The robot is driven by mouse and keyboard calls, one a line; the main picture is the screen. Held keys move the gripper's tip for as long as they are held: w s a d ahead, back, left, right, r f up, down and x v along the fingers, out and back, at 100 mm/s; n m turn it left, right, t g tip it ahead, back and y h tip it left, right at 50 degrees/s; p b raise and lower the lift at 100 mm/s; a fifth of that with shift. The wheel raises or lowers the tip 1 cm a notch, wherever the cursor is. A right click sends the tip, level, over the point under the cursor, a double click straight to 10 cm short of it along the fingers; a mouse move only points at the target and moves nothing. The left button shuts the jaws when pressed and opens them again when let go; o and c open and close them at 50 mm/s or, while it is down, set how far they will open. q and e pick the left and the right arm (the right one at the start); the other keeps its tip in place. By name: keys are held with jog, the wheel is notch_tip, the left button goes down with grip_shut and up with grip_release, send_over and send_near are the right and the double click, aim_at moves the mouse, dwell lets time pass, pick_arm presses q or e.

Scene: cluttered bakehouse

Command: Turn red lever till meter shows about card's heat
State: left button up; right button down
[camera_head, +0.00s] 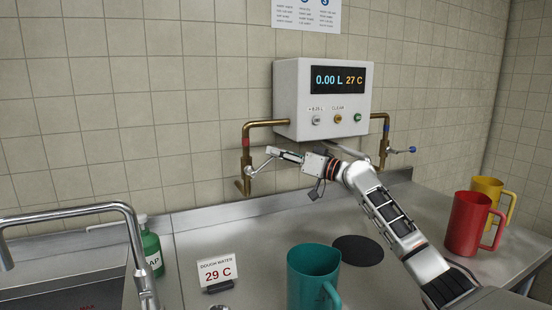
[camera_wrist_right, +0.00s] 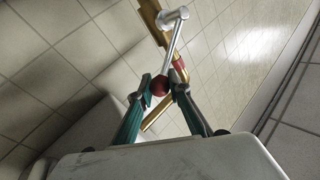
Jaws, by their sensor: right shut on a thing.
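The meter (camera_head: 322,97) on the wall reads 0.00 L and 27 C. The dough water card (camera_head: 217,271) on the counter reads 29 C. The red lever (camera_head: 258,166) is on the left brass pipe; its silver arm and red ball knob (camera_wrist_right: 159,86) show in the wrist view. My right gripper (camera_head: 272,153) reaches the lever from the right, and its fingertips (camera_wrist_right: 161,83) are shut on the red knob. In the head view the gripper hides the knob. My left gripper is not in view.
A blue-handled valve (camera_head: 402,150) is on the right brass pipe. A teal jug (camera_head: 312,278) stands at the front, near a dark round pad (camera_head: 358,251). Red (camera_head: 465,224) and yellow (camera_head: 495,194) jugs stand right. A green soap bottle (camera_head: 151,247) and tap (camera_head: 133,240) are left.

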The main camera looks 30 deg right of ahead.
jog(key=c, duration=1.9)
grip_release()
jog(key=v, duration=1.2)
